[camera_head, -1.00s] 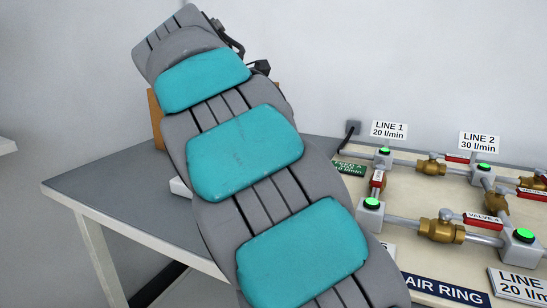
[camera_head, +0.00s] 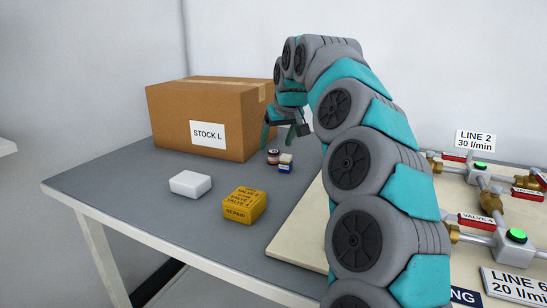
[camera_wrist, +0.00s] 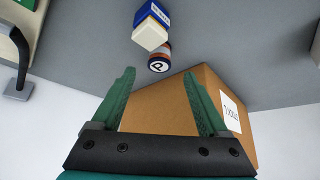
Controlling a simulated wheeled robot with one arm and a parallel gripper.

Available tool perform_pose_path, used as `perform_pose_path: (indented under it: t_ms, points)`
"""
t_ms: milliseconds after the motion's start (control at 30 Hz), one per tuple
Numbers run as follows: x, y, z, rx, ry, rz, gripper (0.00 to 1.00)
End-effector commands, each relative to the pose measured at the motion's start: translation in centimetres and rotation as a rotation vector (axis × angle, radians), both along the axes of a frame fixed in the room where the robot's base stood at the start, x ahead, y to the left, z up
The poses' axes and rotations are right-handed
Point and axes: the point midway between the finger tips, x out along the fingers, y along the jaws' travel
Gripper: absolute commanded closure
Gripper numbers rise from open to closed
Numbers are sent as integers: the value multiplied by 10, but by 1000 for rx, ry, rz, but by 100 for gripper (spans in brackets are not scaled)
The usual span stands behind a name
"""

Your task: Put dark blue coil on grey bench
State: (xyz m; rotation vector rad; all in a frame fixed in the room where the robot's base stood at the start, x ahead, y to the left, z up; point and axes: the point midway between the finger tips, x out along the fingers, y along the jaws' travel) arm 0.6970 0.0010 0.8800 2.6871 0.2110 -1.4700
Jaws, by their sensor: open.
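A small banded can (camera_head: 273,157) marked P stands right beside the block. A STOCK L carton (camera_head: 205,105) is close behind. A white box (camera_head: 190,184) and yellow box (camera_head: 245,204) lie in front. A cream valve board (camera_head: 300,235) is at right.

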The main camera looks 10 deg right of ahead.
Motion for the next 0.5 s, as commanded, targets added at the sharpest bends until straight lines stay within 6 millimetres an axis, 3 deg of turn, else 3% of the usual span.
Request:
perform_pose_path:
  t_ms: [500]
  points:
    - [27, 4, -46, -3, -1, 4, 23]
